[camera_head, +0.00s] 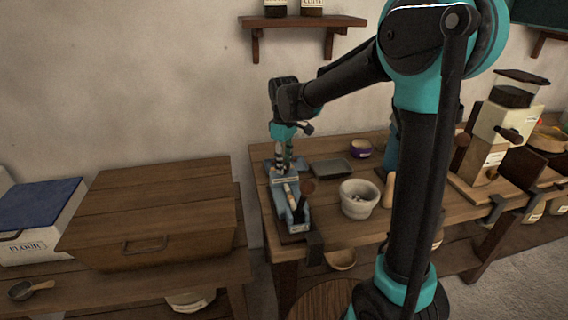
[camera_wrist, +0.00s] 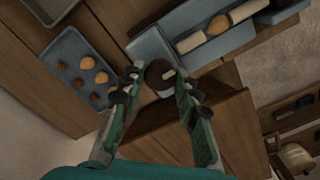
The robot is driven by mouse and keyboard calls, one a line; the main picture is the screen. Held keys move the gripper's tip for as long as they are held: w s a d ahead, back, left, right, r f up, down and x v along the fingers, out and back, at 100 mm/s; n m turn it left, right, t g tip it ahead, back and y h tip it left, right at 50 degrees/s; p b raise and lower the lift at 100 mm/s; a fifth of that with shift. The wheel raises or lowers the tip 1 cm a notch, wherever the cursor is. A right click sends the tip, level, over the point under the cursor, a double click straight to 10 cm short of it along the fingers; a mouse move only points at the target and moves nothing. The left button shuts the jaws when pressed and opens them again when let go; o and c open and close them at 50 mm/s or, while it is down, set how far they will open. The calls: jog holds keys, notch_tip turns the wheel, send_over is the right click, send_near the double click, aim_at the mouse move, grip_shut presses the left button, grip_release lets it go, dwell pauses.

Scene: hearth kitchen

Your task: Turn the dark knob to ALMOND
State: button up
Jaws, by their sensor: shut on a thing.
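The dark knob (camera_wrist: 160,72) is a round dark cap with a paler part at its lower edge, at one end of a blue-grey device (camera_wrist: 206,35). My gripper (camera_wrist: 160,84) has its fingers on both sides of the knob and is shut on it. In the head view my gripper (camera_head: 283,162) points down at the far end of the device (camera_head: 298,215), and the knob is hidden there. No ALMOND marking is readable, so I cannot tell the knob's setting.
A blue-grey tray of several nuts (camera_wrist: 78,68) lies close beside my gripper. A grinder (camera_head: 500,130) stands further right.

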jog(key=m, duration=0.4)
jog(key=shift+m, duration=0.3)
jog(key=m, duration=0.4)
jog(key=shift+m, duration=0.3)
jog(key=o, duration=1.2)
jog(key=shift+c, duration=0.2)
notch_tip(320, 180, up, 12)
